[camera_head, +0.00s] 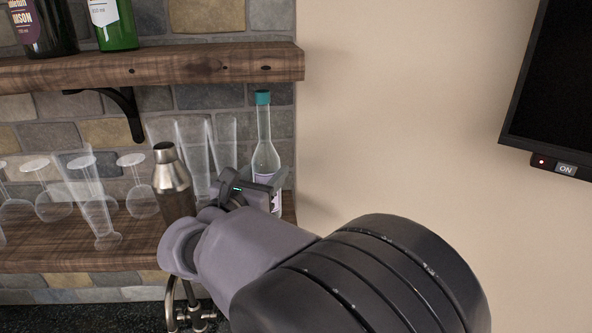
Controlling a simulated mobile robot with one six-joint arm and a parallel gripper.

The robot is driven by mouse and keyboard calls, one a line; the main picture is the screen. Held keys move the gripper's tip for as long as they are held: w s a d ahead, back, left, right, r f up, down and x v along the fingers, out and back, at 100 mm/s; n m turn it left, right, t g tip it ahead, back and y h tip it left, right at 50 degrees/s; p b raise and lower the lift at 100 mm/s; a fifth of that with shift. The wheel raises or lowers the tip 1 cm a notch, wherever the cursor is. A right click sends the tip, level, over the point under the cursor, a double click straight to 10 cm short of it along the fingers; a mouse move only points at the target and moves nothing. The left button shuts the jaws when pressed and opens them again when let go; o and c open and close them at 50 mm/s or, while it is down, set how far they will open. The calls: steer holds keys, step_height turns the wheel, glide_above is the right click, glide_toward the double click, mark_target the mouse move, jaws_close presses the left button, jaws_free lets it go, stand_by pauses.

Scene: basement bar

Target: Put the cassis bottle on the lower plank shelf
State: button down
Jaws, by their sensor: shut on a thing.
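A clear long-necked bottle (265,153) with a teal cap and a pale purple label stands upright over the right end of the lower plank shelf (75,257). Its label is mostly behind my gripper, so I cannot read whether it says cassis. My gripper (268,188) is shut on this bottle around its body. The bottle's base is hidden by my gripper and arm, so I cannot tell whether it touches the plank.
A steel shaker (172,183) and clear glasses (140,190) stand left of the bottle. The upper plank shelf (200,67) with a dark bottle (45,25) and a green bottle (116,28) is above. A wall screen (555,90) hangs at right. A metal tap (186,312) is below.

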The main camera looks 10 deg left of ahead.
steer(key=f, duration=0.2)
steer(key=w+f, duration=0.1)
steer(key=shift+w+f, duration=0.15)
steer(key=shift+f, duration=0.2)
steer(key=shift+s+d, duration=0.1)
steer(key=shift+s, duration=0.1)
steer(key=c, duration=0.6)
jaws_free()
steer(key=shift+w+f, duration=0.1)
steer(key=shift+f, duration=0.05)
steer(key=shift+o, duration=0.2)
